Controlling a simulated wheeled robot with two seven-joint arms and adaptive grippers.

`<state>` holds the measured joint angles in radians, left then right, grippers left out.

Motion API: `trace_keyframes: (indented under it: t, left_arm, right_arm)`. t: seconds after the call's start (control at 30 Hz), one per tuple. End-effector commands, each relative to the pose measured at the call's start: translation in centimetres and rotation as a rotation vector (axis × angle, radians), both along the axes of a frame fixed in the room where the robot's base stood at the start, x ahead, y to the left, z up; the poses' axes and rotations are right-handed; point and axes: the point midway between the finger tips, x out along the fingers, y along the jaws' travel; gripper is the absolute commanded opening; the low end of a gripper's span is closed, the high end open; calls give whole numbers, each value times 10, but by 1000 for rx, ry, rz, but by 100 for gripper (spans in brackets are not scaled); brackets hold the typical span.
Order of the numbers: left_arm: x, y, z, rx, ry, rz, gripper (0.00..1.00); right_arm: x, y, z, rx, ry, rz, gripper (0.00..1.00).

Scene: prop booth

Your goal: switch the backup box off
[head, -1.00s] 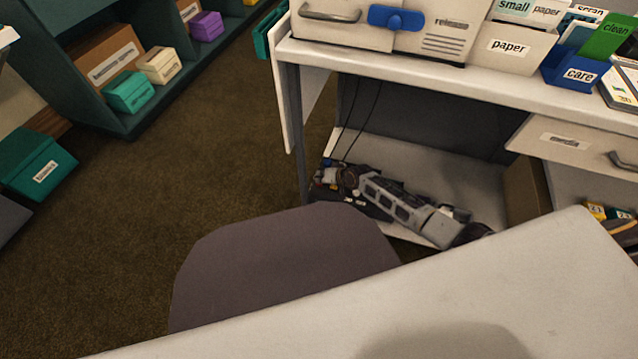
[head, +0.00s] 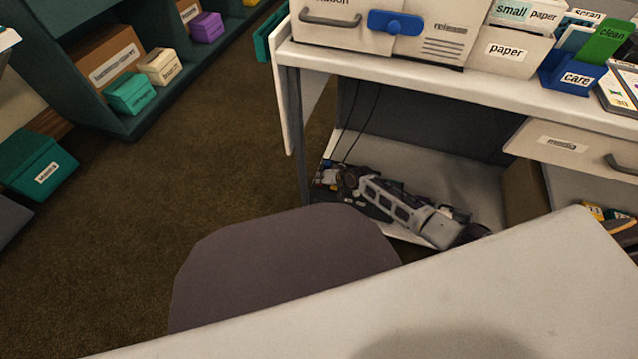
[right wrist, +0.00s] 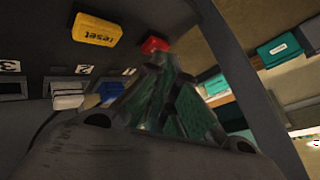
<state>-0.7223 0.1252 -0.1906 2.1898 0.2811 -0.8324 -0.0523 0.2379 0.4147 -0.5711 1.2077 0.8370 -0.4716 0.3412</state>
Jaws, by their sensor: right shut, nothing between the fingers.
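The backup box (head: 374,212) is a dark unit low under the desk, on the lower shelf, partly hidden by my right arm. In the right wrist view its dark panel (right wrist: 40,60) carries a yellow reset button (right wrist: 96,29), a red switch or button (right wrist: 154,45) and numbered sockets with a white plug (right wrist: 70,101) and a blue plug (right wrist: 109,91). My right gripper (head: 343,182) is shut and empty at the box. In the right wrist view its fingertips (right wrist: 157,62) are just below the red part; I cannot tell whether they touch. My left gripper is not in view.
The desk top (head: 480,78) overhangs the box, with a desk leg (head: 295,130) at its left. Thin cables (head: 362,115) hang behind it. A grey-purple chair back (head: 285,260) and a pale tabletop (head: 450,300) stand in front. Open carpet (head: 200,165) lies to the left.

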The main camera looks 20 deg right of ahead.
Motion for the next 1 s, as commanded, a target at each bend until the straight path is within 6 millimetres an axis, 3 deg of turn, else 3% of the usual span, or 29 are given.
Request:
trace_keyframes:
  t: [0.33, 1.0]
  left_arm:
    - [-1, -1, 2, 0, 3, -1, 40]
    - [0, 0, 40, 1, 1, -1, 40]
  right_arm:
    - [1, 0, 3, 0, -1, -1, 0]
    - [1, 0, 43, 1, -2, -1, 0]
